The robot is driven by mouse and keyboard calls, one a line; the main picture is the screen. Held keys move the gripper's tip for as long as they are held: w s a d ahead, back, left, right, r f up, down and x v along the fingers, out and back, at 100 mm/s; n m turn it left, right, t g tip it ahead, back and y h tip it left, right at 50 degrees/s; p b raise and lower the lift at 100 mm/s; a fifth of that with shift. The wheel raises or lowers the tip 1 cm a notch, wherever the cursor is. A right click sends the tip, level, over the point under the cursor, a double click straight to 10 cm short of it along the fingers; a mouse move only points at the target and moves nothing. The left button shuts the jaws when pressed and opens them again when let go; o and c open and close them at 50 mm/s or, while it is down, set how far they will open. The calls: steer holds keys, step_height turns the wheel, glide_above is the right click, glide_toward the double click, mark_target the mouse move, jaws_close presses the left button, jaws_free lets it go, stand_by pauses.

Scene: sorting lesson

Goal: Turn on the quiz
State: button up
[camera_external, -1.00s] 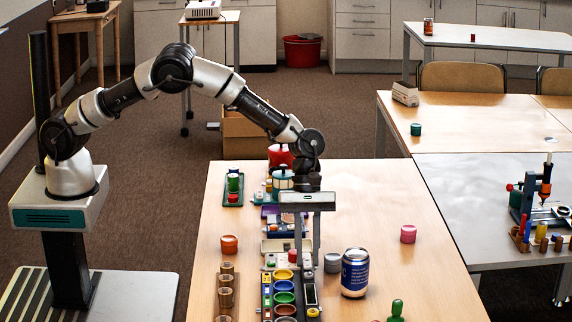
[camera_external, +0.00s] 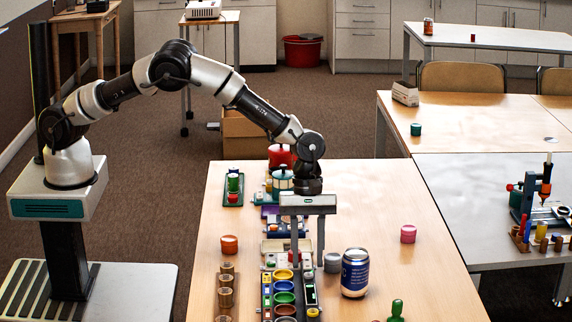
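My gripper (camera_external: 309,262) points straight down over the row of small devices in the middle of the wooden table. Its two fingers are apart, and I see nothing held between them. Below and beside the fingers is a small panel with coloured buttons (camera_external: 270,262), one of them red; it may be the quiz, but I cannot tell for sure. A beige box (camera_external: 268,245) lies just behind it. The fingers hide part of these devices. I cannot tell whether the fingertips touch anything or whether any device is on.
A tray of coloured cups (camera_external: 284,298) is in front of the gripper. The table's right side is mostly clear.

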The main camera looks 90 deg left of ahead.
steer(key=p+v, duration=0.1)
steer(key=v, duration=1.6)
steer(key=shift+r+p, duration=0.2)
steer(key=shift+p, duration=0.1)
steer(key=shift+r, duration=0.1)
steer(key=s+a+r+m+t+p, duration=0.15)
steer(key=s+a+r+m, duration=0.25)
steer(key=s+r, duration=0.45)
steer(key=s+a+r+m+t+p, duration=0.1)
steer(key=s+a+r+m+p, duration=0.3)
steer(key=r, duration=0.8)
steer(key=s+a+r+m+t+y+p, duration=0.1)
steer(key=s+m, duration=0.4)
steer(key=s, duration=0.6)
steer(key=s+a+r+m+t+y+p, duration=0.1)
steer(key=s+a+r+m+t+p, duration=0.1)
steer(key=s, duration=1)
step_height(320, 180, up, 2)
steer(key=a+m+p, duration=0.1)
steer(key=a+m, duration=0.1)
steer(key=m, duration=0.1)
steer(key=shift+r+y, duration=0.2)
steer(key=shift+y, duration=0.2)
steer(key=shift+a, duration=0.1)
